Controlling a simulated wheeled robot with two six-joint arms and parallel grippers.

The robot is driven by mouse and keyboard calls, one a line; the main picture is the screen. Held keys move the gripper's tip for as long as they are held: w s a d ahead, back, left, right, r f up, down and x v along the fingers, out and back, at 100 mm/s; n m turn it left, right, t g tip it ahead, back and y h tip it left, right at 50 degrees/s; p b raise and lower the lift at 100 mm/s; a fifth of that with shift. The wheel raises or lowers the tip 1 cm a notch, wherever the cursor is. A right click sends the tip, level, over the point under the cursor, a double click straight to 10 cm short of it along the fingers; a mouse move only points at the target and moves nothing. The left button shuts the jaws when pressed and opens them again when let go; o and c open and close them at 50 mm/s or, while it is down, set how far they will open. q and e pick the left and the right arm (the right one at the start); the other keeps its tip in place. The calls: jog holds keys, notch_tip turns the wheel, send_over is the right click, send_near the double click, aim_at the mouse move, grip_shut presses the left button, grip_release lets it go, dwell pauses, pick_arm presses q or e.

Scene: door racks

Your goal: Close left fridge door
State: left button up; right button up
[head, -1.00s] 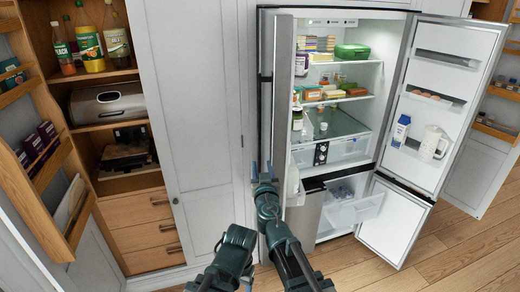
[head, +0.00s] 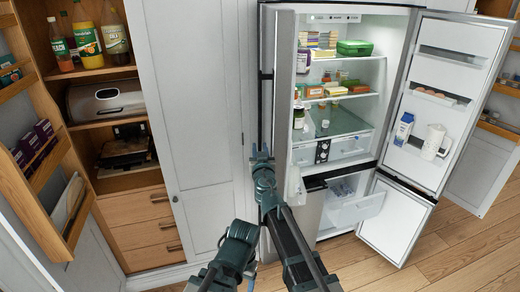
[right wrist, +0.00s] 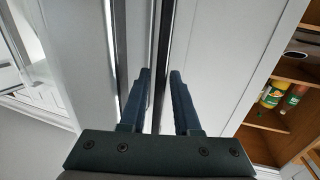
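The left fridge door (head: 283,90) stands open and shows nearly edge-on in the head view. Its long dark upright handle (head: 261,105) runs down its outer side. My right gripper (head: 259,150) is at the lower part of this handle. In the right wrist view, my right gripper (right wrist: 159,85) is open, with a finger on either side of the dark handle bar (right wrist: 165,45); a gap shows beside the bar. My left arm is bent low at the bottom of the head view, and its fingers cannot be made out.
The right fridge door (head: 445,100) stands wide open, with a carton and a jug on its shelf. A lower freezer door (head: 395,222) and drawer (head: 362,208) are also open. A closed white cabinet door (head: 200,120) is left of the fridge. Open pantry shelves (head: 100,75) stand further left.

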grip_shut()
dwell(1.1)
